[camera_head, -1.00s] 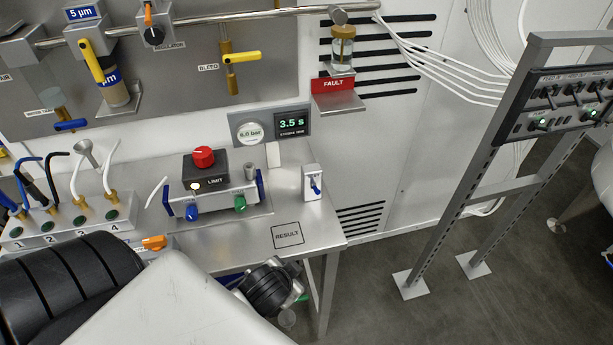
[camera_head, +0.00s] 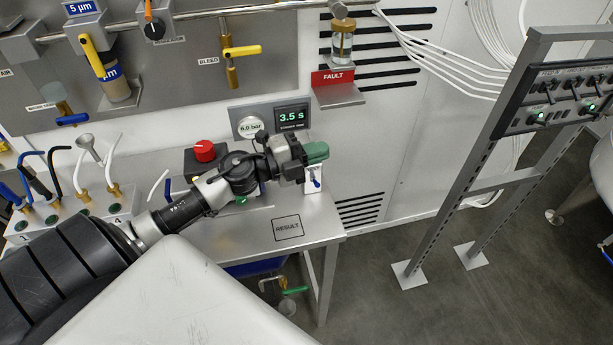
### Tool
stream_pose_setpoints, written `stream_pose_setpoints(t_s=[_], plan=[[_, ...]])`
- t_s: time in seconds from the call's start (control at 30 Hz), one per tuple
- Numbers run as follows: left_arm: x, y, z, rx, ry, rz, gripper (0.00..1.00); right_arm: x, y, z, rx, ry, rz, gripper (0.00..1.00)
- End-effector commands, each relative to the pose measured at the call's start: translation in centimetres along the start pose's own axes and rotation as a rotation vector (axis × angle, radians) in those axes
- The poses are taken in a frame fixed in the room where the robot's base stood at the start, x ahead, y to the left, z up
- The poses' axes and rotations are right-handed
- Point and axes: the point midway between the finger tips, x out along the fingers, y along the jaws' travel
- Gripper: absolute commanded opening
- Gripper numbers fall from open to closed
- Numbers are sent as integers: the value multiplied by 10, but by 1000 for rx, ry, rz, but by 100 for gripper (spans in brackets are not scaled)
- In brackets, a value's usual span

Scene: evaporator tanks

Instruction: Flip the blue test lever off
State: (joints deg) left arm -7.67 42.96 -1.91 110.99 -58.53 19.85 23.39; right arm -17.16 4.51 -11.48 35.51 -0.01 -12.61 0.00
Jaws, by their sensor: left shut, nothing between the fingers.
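My left gripper (camera_head: 316,153) reaches in from the left across the bench, just above the white box. The fingers are shut and empty. My right gripper is not in view.
The bench (camera_head: 315,222) is clear around the RESULT square (camera_head: 287,228). A box with a red knob (camera_head: 204,150) stands behind my left arm. The gauge and timer panel (camera_head: 270,120) is behind the gripper. A grey rack (camera_head: 480,150) stands to the right.

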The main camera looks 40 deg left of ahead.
Motion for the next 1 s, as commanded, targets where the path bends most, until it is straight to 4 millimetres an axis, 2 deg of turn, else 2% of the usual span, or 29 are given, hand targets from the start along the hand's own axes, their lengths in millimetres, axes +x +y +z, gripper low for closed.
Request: stream_pose_setpoints(t_s=[0.07, 0.2, 0.43, 0.6, 1.0], plan=[[-5, 4, 11, 119, 107, 147, 0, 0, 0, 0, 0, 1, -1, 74], [-29, 15, 39, 261, 238, 449, 0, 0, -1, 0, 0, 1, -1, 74], [-80, 17, 85, 340, 288, 842, 0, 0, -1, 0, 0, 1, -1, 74], [-97, 14, 97, 342, 287, 948, 0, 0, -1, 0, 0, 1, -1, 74], [-96, 18, 97, 342, 289, 953, 0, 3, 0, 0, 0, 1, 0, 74]])
